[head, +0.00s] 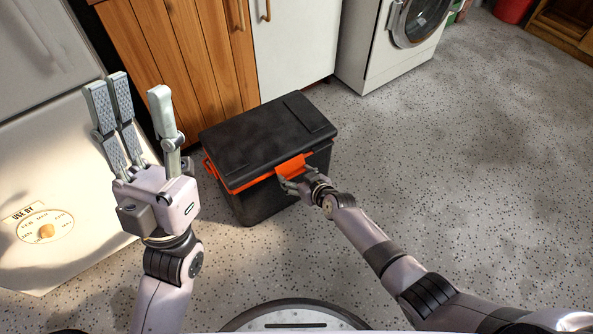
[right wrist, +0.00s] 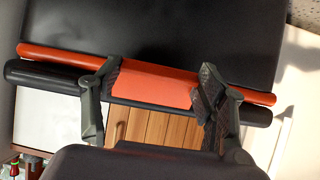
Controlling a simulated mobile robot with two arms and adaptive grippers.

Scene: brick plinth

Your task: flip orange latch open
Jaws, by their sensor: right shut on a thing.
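A black cool box (head: 262,133) with an orange rim stands on the floor, its lid lying flat. Its orange latch (head: 290,165) is on the front edge, partly hidden behind my right gripper (head: 294,182). In the right wrist view the latch (right wrist: 153,85) is a wide orange plate between the two sides of my right gripper (right wrist: 160,92), which is shut on it. My left gripper (head: 139,90) is raised at the left, fingers up and spread apart, with nothing between them. It is clear of the box.
Wooden cupboard doors (head: 183,55) and a white cabinet (head: 294,45) stand behind the box. A white washing machine (head: 388,42) is at the back right. The speckled floor (head: 480,170) to the right is clear.

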